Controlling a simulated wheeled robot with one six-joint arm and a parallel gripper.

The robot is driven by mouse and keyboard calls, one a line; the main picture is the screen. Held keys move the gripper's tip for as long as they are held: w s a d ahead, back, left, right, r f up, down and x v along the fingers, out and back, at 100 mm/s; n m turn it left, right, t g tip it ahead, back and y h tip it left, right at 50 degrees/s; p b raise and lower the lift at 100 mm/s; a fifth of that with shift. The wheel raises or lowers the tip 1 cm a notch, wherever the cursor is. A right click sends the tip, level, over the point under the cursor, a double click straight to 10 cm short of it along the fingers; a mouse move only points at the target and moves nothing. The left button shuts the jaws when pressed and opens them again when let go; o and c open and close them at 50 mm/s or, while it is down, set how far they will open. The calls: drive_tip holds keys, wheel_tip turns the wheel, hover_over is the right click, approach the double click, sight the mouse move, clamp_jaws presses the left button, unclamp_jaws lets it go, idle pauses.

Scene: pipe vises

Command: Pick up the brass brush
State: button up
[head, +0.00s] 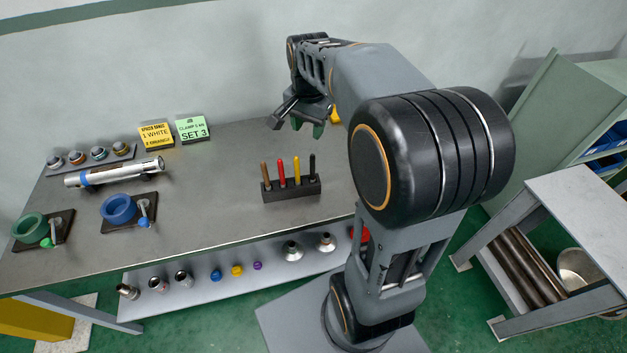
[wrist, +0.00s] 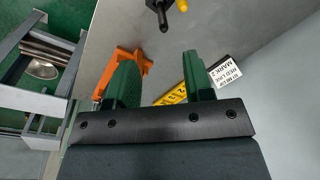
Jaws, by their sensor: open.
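No object is plainly recognisable as a brass brush. A black rack (head: 291,190) on the workbench holds upright tools with brown (head: 265,174), red (head: 282,172), yellow (head: 297,171) and black (head: 312,167) handles; whether one is the brush I cannot tell. My gripper (head: 307,126) is behind the rack in the head view, above the bench and apart from the tools. In the wrist view its green fingers (wrist: 160,80) are spread with nothing held between them. The black handle (wrist: 162,16) and yellow handle (wrist: 182,5) show at the top there, beyond the fingertips.
An orange tool (wrist: 140,64) lies by the left finger, partly hidden. A yellow strip (wrist: 171,96) and white card (wrist: 230,69) lie near the right finger. A silver pipe (head: 115,172) and blue ring vise (head: 119,209) are at the bench's left. Bench between vise and rack is clear.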

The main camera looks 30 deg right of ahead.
sight(313, 155)
drive_tip(key=w+f+m, duration=0.1)
drive_tip(key=w+d+f, duration=0.1)
drive_tip(key=d+f+m+g+b, duration=0.1)
drive_tip(key=f, duration=0.1)
drive_tip(key=shift+w+d+m, duration=0.25)
drive_tip(key=shift+w+m, duration=0.05)
drive_tip(key=shift+w, duration=0.1)
wheel_tip(313, 155, down, 6)
drive_tip(key=shift+f, duration=0.2)
drive_tip(key=shift+w+f+p, duration=0.1)
drive_tip(key=shift+f+p, duration=0.4)
drive_tip(key=shift+f, duration=2.7)
drive_tip(key=shift+c, duration=0.4)
clamp_jaws()
